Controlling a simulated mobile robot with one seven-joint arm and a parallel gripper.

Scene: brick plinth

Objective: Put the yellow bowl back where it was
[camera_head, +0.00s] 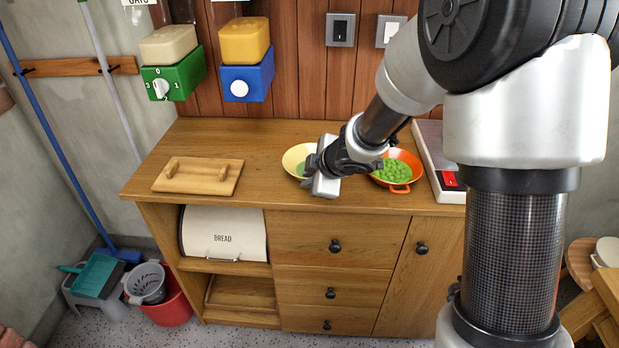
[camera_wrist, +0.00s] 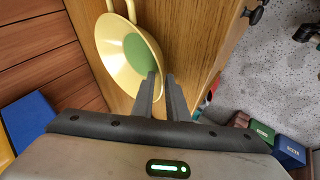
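The yellow bowl (camera_head: 292,158) is at the middle of the wooden counter, near its front half, partly hidden by my gripper (camera_head: 322,175). It also shows in the wrist view (camera_wrist: 104,47), with a green patch inside its bottom and a handle at the upper left. My gripper's fingers (camera_wrist: 162,76) are at the bowl's right rim in that view, one over the inside and one outside. The gap between them is narrow. I cannot tell whether they press on the rim, or whether the bowl touches the counter.
An orange bowl (camera_head: 407,159) of green pieces stands just right of my gripper, with a scale-like device (camera_head: 436,158) beyond it. A wooden board with a handle (camera_head: 197,187) lies on the counter's left. The counter (camera_head: 262,141) is bare between board and yellow bowl. Dispensers (camera_head: 246,82) hang above.

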